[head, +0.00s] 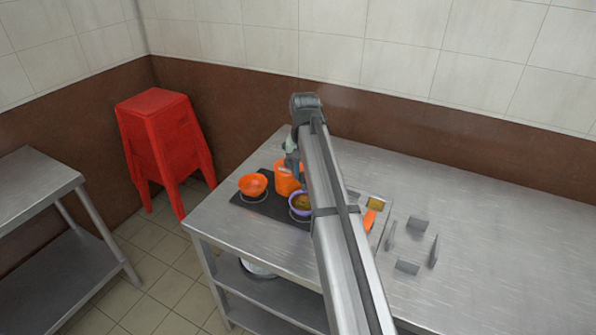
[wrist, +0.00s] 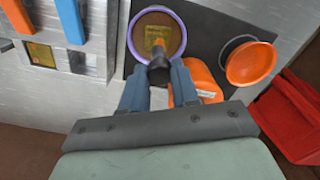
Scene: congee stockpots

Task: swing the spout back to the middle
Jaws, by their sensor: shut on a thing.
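In the wrist view, my gripper (wrist: 158,80) is shut on a dark piece with an orange tip, which looks like the spout (wrist: 159,66). The spout's tip lies over the purple-rimmed pot (wrist: 181,36), which has yellow-brown contents. The orange container (wrist: 206,80) is partly hidden behind my right-hand finger. In the head view, the orange container (head: 286,180) stands between an orange bowl (head: 253,185) and the purple-rimmed pot (head: 295,205). My arm hides part of this area, and the spout is not clear there. Where the spout joins its base is hidden.
The dark hob (head: 262,205) lies on a steel table (head: 480,240). Blue (wrist: 70,20) and orange (wrist: 18,16) handles are beside the purple-rimmed pot. Small grey plates (head: 408,267) stand right of my arm. Red stools (head: 155,115) stand against the wall. The table's right side is clear.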

